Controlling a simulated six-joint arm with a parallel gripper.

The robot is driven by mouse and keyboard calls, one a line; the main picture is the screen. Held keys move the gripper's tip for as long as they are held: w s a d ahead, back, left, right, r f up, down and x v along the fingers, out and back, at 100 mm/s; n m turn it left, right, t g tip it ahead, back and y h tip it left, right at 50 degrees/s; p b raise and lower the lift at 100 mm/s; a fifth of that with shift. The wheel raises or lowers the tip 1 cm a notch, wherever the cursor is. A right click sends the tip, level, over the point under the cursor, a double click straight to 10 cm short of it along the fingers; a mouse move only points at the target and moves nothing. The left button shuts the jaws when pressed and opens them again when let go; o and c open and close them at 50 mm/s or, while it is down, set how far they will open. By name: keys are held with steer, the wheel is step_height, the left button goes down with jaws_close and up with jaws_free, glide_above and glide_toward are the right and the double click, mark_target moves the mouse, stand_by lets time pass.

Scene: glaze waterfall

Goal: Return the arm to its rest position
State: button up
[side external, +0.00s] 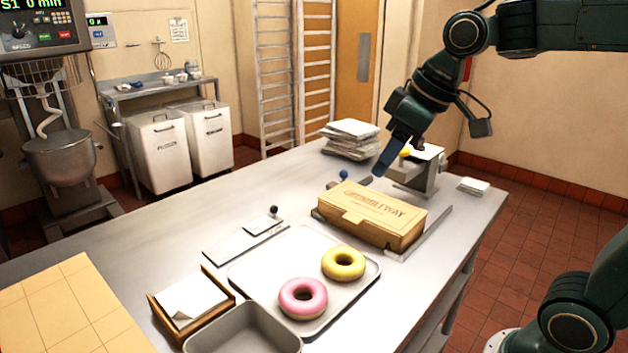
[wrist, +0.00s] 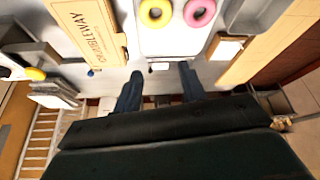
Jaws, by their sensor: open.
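My gripper (side external: 384,165) is held above the far part of the metal table, left of a small grey stand. In the wrist view my gripper (wrist: 159,88) shows two dark fingers spread apart with nothing between them. A closed tan box (side external: 375,213) with lettering lies on the table below and in front of it; it also shows in the wrist view (wrist: 88,25). A pink doughnut (side external: 303,309) and a yellow doughnut (side external: 343,276) lie apart on a pale tray (side external: 262,275).
A wooden holder with paper (side external: 236,297) and a grey bin (side external: 245,335) stand near the front. A stack of papers or boxes (side external: 350,138) sits at the table's far edge. The grey stand (side external: 418,172) is close beside my gripper. Bare table (side external: 150,235) lies to the left.

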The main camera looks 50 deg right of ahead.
steer(key=s+d+f+m+h, duration=0.1)
steer(key=s+f+m, duration=0.2)
steer(key=s, duration=1)
steer(key=shift+f+t, duration=0.4)
steer(key=shift+f, duration=0.95)
steer(key=shift+d, duration=0.1)
